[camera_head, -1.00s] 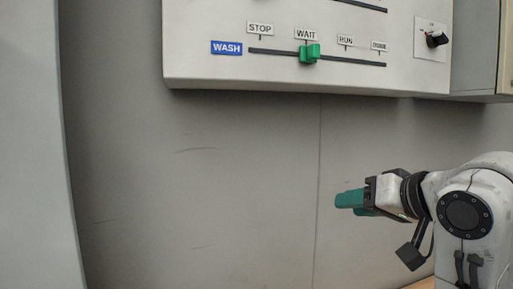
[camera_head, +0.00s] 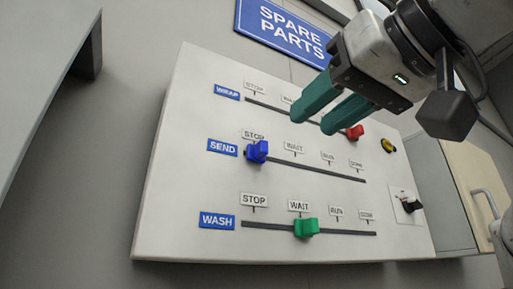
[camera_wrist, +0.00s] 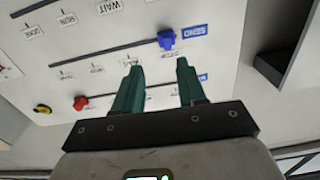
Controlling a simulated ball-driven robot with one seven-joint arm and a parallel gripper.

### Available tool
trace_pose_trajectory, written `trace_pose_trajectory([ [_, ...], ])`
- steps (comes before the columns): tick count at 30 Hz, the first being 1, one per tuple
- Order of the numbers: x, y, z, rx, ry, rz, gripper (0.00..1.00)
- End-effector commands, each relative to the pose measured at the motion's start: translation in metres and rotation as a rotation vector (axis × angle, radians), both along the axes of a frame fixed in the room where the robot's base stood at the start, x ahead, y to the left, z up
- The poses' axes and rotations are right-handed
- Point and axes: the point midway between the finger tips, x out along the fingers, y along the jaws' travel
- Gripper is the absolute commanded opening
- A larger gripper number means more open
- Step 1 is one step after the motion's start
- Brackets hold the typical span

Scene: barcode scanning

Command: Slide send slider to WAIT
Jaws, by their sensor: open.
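The send slider (camera_head: 258,151) is a blue knob at the left end of the middle track, under STOP. The WAIT label (camera_head: 293,147) of that row is to its right. The blue SEND plate (camera_head: 223,147) marks the row. My gripper (camera_head: 312,120) is open and empty, its two green fingers in front of the panel's upper part, apart from the blue knob. In the upside-down wrist view the send slider (camera_wrist: 166,38) shows just beyond the open fingertips of my gripper (camera_wrist: 159,66).
The red wrap slider (camera_head: 355,132) is far right on the top track, beside my fingers, which hide part of that row. The green wash slider (camera_head: 306,228) stands at WAIT below. A yellow button (camera_head: 388,145) and black knob (camera_head: 412,205) are at the right.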

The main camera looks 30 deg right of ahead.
Motion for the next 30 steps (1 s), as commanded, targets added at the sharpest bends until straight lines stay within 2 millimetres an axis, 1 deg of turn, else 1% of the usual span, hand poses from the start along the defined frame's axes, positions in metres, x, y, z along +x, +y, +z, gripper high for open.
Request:
trace_pose_trajectory([
  [1,-0.006,0.006,0.003,-0.016,-0.006,-0.008,0.40],
  [4,-0.010,0.011,0.006,-0.026,-0.009,-0.015,0.40],
  [8,-0.002,0.012,0.008,-0.026,-0.007,-0.014,0.40],
  [11,0.012,0.012,0.009,-0.025,-0.005,-0.011,0.40],
  [21,0.072,0.011,0.008,-0.028,-0.007,-0.017,0.40],
  [25,0.087,0.011,0.007,-0.027,-0.008,-0.016,0.40],
  [30,0.096,0.012,0.006,-0.028,-0.010,-0.015,0.40],
])
